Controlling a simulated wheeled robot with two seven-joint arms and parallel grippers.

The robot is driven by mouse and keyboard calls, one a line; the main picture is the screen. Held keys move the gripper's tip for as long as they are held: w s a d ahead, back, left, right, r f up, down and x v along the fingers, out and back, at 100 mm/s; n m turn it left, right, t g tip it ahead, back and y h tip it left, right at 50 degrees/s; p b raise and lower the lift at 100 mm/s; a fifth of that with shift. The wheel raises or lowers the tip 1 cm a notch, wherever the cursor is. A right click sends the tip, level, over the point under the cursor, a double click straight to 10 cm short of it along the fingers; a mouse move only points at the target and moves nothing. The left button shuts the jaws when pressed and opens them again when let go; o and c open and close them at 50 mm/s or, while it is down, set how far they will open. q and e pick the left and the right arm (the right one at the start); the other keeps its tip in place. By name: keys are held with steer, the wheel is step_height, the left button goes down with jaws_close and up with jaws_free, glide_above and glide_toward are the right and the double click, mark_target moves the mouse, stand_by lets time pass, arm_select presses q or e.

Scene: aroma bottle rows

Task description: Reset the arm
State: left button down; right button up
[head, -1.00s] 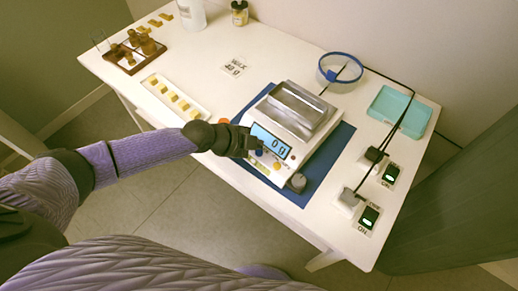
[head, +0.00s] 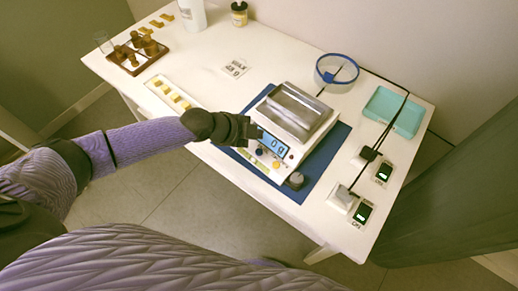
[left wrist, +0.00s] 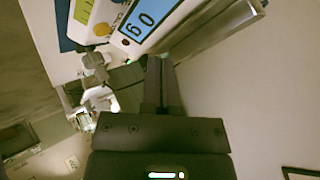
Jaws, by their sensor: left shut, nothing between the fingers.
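My left gripper (head: 257,131) is in the head view, at the left edge of the scale's display. It is shut and empty, and its fingers show pressed together in the left wrist view (left wrist: 160,62). The white scale (head: 262,110) with a metal tray (head: 298,108) on top stands on a blue mat (head: 318,172). Its lit blue display (head: 274,144) appears to read 0 g, and it also shows in the left wrist view (left wrist: 146,18). The gripper seems to be above the panel; I cannot tell the exact gap. My right gripper is out of view.
A teal tray (head: 394,110), a blue-rimmed round dish (head: 337,70) and two lit switch boxes with plugs and black cables lie at the right. A brown rack (head: 136,57) of bottles and a pale tray (head: 172,93) with yellow pieces lie at the left. A wall bounds the back.

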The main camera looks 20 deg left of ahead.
arm_select(q)
steer(key=s+d+n+g, duration=0.2)
steer(key=s+d+n, duration=0.3)
steer(key=s+d, duration=0.55)
steer(key=s+a+r+n+g+y, duration=0.2)
steer(key=s+a+n+y, duration=0.4)
steer(key=s+a+n, duration=0.6)
step_height(320, 180, down, 18)
steer(key=s+a+r+m, duration=0.1)
steer(key=s, duration=0.1)
steer(key=s+a+f+g, duration=0.2)
steer(key=s+a+f, duration=0.1)
steer(key=s+f, duration=0.8)
steer(key=shift+s+a+f+m+y, duration=0.2)
steer(key=shift+s+f+m+y, duration=0.15)
steer(key=shift+s, duration=0.85)
